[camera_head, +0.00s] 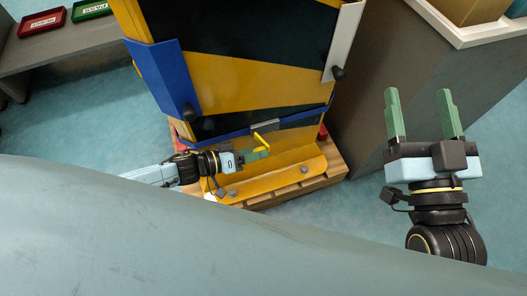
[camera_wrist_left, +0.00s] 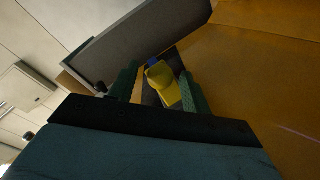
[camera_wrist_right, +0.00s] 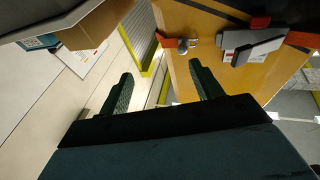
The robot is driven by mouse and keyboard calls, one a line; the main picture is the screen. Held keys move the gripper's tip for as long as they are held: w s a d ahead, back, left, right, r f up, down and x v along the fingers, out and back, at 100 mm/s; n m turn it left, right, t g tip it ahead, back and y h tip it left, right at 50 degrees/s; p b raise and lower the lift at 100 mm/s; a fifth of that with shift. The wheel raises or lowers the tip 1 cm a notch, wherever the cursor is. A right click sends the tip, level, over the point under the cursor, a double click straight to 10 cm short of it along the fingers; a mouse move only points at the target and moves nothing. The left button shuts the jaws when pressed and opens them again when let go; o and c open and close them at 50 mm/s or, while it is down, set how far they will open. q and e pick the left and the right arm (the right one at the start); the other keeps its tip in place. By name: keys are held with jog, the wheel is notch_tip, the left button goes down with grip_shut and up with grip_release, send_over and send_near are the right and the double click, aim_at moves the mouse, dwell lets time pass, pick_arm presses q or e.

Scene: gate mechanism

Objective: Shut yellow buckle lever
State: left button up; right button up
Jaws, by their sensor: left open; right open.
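The yellow buckle lever (camera_head: 262,140) sticks out near the bottom of the black-and-yellow striped gate (camera_head: 245,85), beside a grey plate. In the left wrist view the yellow lever (camera_wrist_left: 163,82) lies between the two green fingers. My left gripper (camera_head: 258,154) is at the lever, its fingers open around it; I cannot tell whether they touch it. It also shows in the left wrist view (camera_wrist_left: 158,88). My right gripper (camera_head: 420,112) is open and empty, off to the right of the gate. It also shows in the right wrist view (camera_wrist_right: 160,90).
The gate stands on a wooden pallet base (camera_head: 335,165) with a yellow ledge. A blue panel (camera_head: 165,80) and a white bar (camera_head: 345,40) flank it. A grey cabinet (camera_head: 415,60) stands at right. A red tray (camera_head: 42,23) and green tray (camera_head: 90,10) sit at upper left.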

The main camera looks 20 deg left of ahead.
aim_at(264, 149)
pick_arm(q)
jog(key=shift+b+x, duration=0.6)
jog(key=shift+x, duration=1)
pick_arm(e)
jog(key=shift+s+r+t+y, duration=0.2)
jog(key=shift+s+r+t, duration=0.2)
jog(key=shift+r+t, duration=0.45)
jog(key=shift+s+r+t+y, duration=0.2)
jog(key=shift+s+r+t, duration=0.2)
jog(key=shift+r+t, duration=0.4)
pick_arm(q)
jog(key=shift+c, duration=0.2)
pick_arm(e)
jog(key=shift+r, duration=0.1)
pick_arm(q)
jog(key=shift+w+r, duration=0.1)
jog(key=shift+r, duration=0.1)
grip_shut()
pick_arm(e)
jog(key=shift+g, duration=0.25)
